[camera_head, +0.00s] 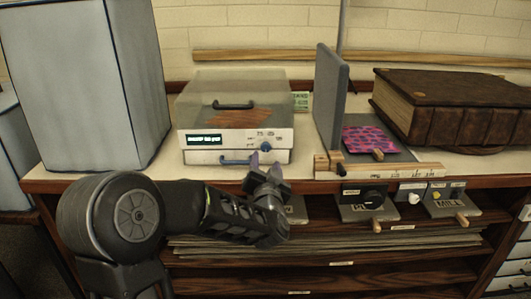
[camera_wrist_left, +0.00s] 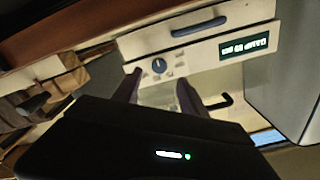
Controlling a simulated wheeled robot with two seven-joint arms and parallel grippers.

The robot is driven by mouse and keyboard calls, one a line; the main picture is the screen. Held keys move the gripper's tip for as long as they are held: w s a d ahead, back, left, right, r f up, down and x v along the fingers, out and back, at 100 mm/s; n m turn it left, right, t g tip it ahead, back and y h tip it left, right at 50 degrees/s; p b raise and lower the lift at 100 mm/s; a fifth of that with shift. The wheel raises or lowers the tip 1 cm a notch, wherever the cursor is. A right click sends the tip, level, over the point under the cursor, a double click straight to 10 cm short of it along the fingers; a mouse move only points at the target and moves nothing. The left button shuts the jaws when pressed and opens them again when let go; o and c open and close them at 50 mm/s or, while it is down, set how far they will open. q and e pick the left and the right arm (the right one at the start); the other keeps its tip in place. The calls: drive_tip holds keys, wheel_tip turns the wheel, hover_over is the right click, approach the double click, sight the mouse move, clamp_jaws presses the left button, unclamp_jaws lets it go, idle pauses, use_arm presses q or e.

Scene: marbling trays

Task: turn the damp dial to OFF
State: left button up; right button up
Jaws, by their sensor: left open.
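The damp dial is a small blue knob (camera_head: 266,147) on the right of the white front of a clear-lidded box (camera_head: 215,139). Small marks stand around it, too small to read. In the left wrist view, where the box appears turned over, the dial (camera_wrist_left: 159,66) shows as a dark blue knob with a light pointer line. My left gripper (camera_head: 265,168) is open, just in front of and below the dial. Its fingers (camera_wrist_left: 160,92) show either side of the dial's line in the wrist view, with no visible contact. My right gripper is not in view.
A blue drawer handle (camera_head: 238,160) sits just left of my fingers, and a dark lid handle (camera_head: 233,105) is above. Right of the box stand an upright grey panel (camera_head: 329,95) and a wooden-edged board (camera_head: 420,167). A large grey block (camera_head: 80,80) stands left.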

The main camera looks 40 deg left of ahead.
sight(265, 149)
use_arm(q)
drive_tip(key=x, duration=0.7)
drive_tip(key=shift+w+a, duration=0.2)
drive_tip(key=shift+w, duration=0.05)
clamp_jaws()
idle(0.3)
